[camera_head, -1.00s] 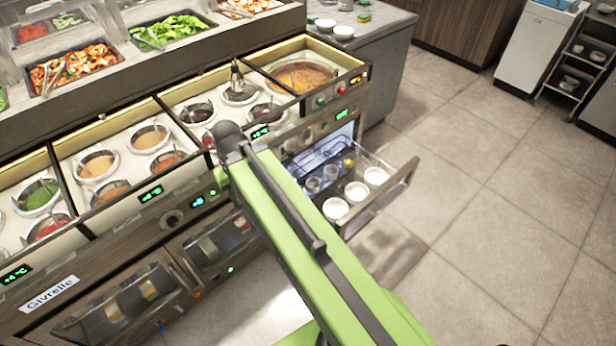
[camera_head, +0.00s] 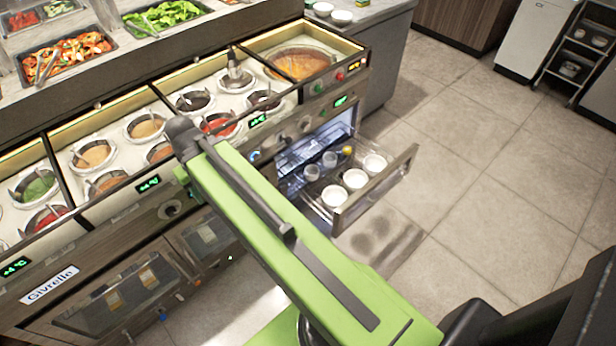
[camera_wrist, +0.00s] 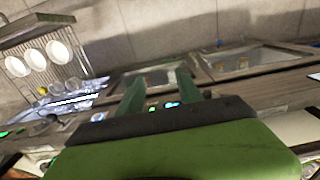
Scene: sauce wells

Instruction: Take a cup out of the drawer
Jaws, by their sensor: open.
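An open drawer (camera_head: 378,190) sticks out of the counter front in the head view, right of my green arm. Three white cups (camera_head: 355,179) stand in a row along its front side. Two clear glasses (camera_head: 329,160) and a small yellow item (camera_head: 347,150) are behind them. In the wrist view the white cups (camera_wrist: 35,60) show at the upper left in the wire-bottomed drawer. My gripper (camera_wrist: 160,76) is open and empty there, with its fingers pointing at the counter front, apart from the cups and to their right.
The counter (camera_head: 165,211) has sauce wells on top and glass-fronted compartments below. A soup pan (camera_head: 300,65) sits above the drawer. Tiled floor (camera_head: 480,190) to the right is clear. White bowls (camera_head: 341,17) stand on a side counter behind.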

